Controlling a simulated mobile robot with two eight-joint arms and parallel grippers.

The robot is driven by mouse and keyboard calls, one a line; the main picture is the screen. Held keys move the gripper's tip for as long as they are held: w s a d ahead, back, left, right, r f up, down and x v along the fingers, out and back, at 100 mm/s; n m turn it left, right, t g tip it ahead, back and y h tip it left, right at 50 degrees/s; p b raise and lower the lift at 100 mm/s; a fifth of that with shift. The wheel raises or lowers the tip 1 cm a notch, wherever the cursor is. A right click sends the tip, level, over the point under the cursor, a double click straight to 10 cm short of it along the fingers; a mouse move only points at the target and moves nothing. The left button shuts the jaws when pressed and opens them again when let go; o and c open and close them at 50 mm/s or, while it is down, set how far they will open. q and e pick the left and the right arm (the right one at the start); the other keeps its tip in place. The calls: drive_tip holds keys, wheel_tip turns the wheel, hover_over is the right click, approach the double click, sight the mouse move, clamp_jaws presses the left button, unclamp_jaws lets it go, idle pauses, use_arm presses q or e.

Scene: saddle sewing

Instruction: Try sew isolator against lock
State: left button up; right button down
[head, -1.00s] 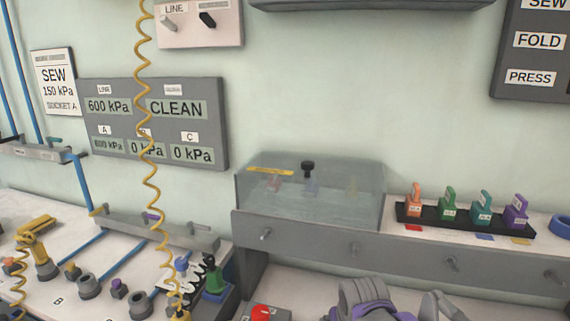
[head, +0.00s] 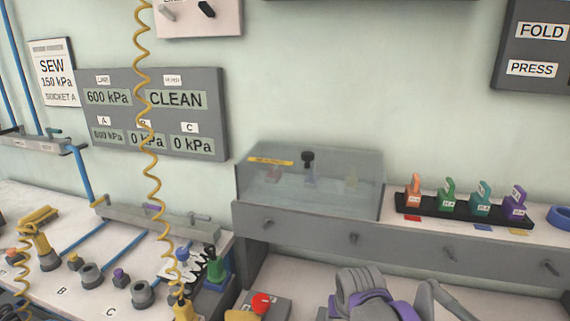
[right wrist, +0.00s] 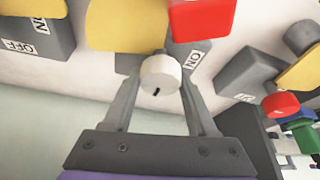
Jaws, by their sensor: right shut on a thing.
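In the right wrist view my right gripper (right wrist: 160,88) is shut on a round white knob (right wrist: 160,72) with a short dark mark. The fingers lie on either side of the knob. A grey box (right wrist: 190,55) with an ON label and a red handle (right wrist: 203,18) is just beyond it. A yellow handle (right wrist: 125,22) is just left of them. No SEW label shows on the knob. A lock on it cannot be made out. In the head view my right wrist is at the bottom, but its fingertips are hidden. My left gripper is not in view.
Coloured padlock-like pieces (head: 480,197) stand in a black rack on the shelf. A clear-covered box (head: 310,185) is left of it. A red button (head: 262,302) sits below the shelf. A coiled yellow hose (head: 147,160) hangs at the left, above the bench fittings.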

drive_tip(key=shift+m+h+p, duration=0.3)
drive_tip(key=shift+m+p, duration=0.35)
drive_tip(key=shift+m, duration=0.15)
idle(0.6)
drive_tip(key=shift+m, duration=0.5)
drive_tip(key=shift+c, duration=0.9)
unclamp_jaws()
wheel_tip(320, 180, up, 5)
drive_tip(key=p, duration=0.4)
drive_tip(key=shift+r+p, duration=0.1)
drive_tip(key=shift+p, duration=0.2)
